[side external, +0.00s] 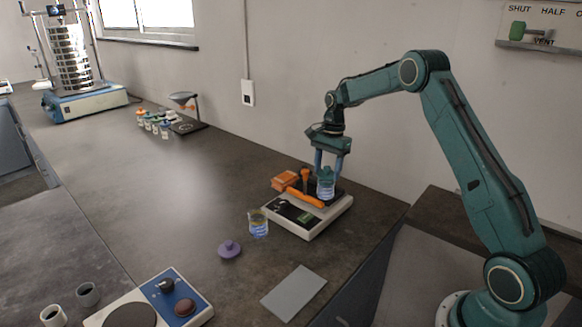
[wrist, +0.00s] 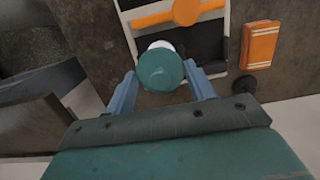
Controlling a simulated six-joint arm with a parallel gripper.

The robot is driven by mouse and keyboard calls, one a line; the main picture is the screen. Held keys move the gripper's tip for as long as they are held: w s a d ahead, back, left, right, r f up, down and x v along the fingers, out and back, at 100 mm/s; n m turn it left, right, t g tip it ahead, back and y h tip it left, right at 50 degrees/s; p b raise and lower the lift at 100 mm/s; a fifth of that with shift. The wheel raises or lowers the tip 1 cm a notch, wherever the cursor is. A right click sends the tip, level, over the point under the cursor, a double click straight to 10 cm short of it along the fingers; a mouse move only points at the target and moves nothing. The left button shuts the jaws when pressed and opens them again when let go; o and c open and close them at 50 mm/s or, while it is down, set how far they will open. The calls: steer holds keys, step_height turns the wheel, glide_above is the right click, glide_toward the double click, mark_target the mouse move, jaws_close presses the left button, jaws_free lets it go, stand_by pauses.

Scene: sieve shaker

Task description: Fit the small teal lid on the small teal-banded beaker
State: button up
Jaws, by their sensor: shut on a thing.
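The small teal lid (side external: 327,173) is between the fingers of my gripper (side external: 327,168), which is shut on it. In the wrist view the lid (wrist: 160,72) shows as a round teal disc between the two blue fingers. The small beaker (side external: 326,189), clear with bluish contents, stands upright on the balance directly below the lid. I cannot tell whether the lid is seated on its rim or just above it. In the wrist view the lid hides most of the beaker; a pale edge shows behind it.
A yellow-banded beaker (side external: 258,226), a purple lid (side external: 229,249) and a grey plate (side external: 294,292) are in front.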

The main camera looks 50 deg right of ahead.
stand_by(0.3)
steer(key=o, duration=1)
steer(key=shift+o, duration=0.2)
steer(key=shift+r, duration=3)
